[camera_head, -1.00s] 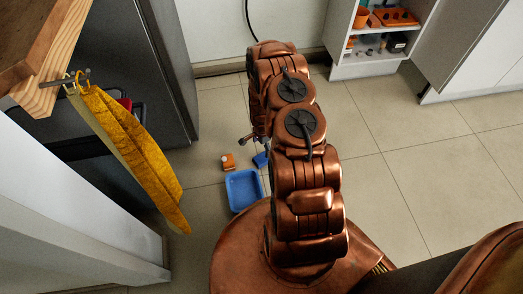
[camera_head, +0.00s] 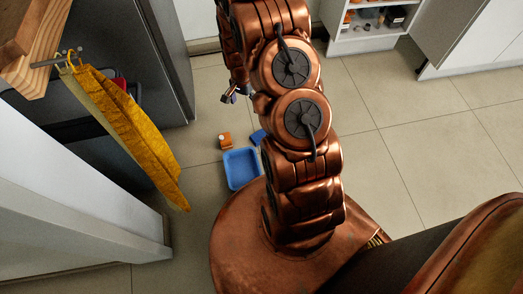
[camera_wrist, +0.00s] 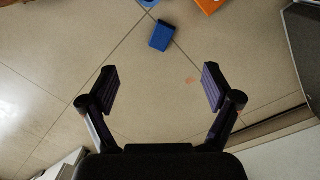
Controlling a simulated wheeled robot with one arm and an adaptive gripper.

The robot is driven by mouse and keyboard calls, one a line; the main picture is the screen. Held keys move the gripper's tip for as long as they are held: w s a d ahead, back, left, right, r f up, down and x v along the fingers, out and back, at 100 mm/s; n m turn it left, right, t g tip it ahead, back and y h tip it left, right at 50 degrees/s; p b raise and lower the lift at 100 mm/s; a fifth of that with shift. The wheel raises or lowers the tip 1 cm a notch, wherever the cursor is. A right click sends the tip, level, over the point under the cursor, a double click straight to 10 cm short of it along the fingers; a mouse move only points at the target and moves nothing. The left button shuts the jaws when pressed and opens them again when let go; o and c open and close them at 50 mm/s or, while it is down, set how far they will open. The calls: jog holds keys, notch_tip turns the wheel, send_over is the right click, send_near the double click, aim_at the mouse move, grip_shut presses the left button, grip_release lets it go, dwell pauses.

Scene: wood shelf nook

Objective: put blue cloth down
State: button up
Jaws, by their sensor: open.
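The blue cloth (camera_head: 258,137) appears as a small folded dark-blue piece lying on the floor tiles, partly hidden by my arm in the head view. The wrist view shows it whole (camera_wrist: 161,36), beyond my fingertips and apart from them. My gripper (camera_wrist: 161,85) is open, with only bare floor between its fingers. In the head view my gripper (camera_head: 232,96) shows small beside the arm, above and left of the cloth in the picture.
A blue tray (camera_head: 241,168) and an orange item (camera_head: 225,141) are on the floor close to the cloth. A yellow cloth (camera_head: 125,125) hangs from a hook at left by a dark cabinet (camera_head: 165,60). An open shelf (camera_head: 365,32) stands at back right. Floor tiles at right are clear.

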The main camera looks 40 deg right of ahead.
jog(key=s+a+r+n, duration=0.2)
jog(key=s+a+r, duration=0.2)
jog(key=r, duration=0.2)
jog(key=s+a+r+n+g, duration=0.1)
jog(key=s+a+r+n, duration=0.15)
jog(key=r, duration=0.45)
jog(key=s+a+r+n, duration=0.2)
jog(key=s+a+r, duration=0.2)
jog(key=r, duration=0.2)
jog(key=s+a+r+n, duration=0.2)
jog(key=s+r, duration=0.1)
jog(key=s, duration=0.4)
jog(key=s+a+r+n+g, duration=0.1)
jog(key=s+a+r+n, duration=0.1)
jog(key=s+r, duration=0.2)
jog(key=s+a+r+n, duration=0.3)
jog(key=s, duration=0.7)
jog(key=shift+r+g, duration=0.4)
jog(key=shift+s, duration=0.1)
